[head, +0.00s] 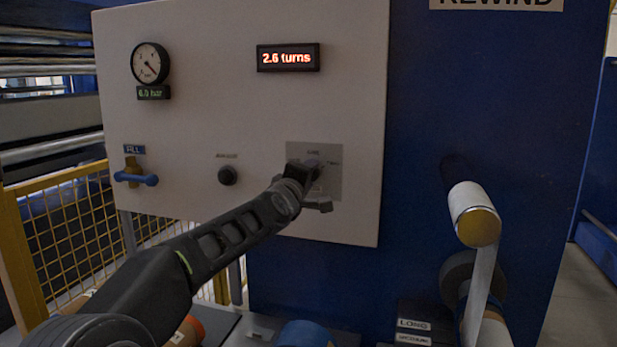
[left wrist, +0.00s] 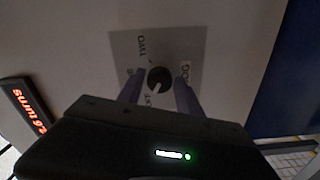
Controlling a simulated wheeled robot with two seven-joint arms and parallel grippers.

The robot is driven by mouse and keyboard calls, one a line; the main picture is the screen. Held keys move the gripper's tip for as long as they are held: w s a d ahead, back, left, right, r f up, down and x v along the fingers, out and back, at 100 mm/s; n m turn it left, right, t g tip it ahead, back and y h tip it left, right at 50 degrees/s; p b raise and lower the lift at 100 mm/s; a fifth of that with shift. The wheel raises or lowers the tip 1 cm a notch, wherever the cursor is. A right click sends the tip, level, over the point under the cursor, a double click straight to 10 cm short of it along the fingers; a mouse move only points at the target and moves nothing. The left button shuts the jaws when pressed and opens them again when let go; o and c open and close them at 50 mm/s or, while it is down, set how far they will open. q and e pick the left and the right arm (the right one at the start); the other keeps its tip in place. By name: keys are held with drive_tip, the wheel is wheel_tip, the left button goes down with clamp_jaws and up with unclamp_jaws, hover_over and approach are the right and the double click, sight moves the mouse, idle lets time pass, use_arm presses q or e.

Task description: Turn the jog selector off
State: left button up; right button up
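The jog selector is a small round black knob (left wrist: 159,80) on a grey square plate (left wrist: 195,48) with small lettering around it. In the head view the plate (head: 332,188) is on the lower right of the white panel, and my left gripper (head: 312,178) covers most of the knob. In the left wrist view my left gripper (left wrist: 158,92) is open, with one finger on each side of the knob. Small gaps seem to show between fingers and knob. The knob's exact setting is too small to read. My right gripper is in neither view.
The white panel (head: 220,100) also holds a gauge (head: 150,63), a red display (head: 288,58) reading 2.6 turns, a black button (head: 228,175) and a blue-handled valve (head: 137,178). A roller (head: 474,213) juts out at right.

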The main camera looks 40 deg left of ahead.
use_arm(q)
drive_tip(key=shift+o, duration=1.2)
drive_tip(key=v, duration=0.7)
drive_tip(key=shift+s+d, duration=0.15)
drive_tip(key=shift+s, duration=0.2)
drive_tip(key=shift+r, duration=0.1)
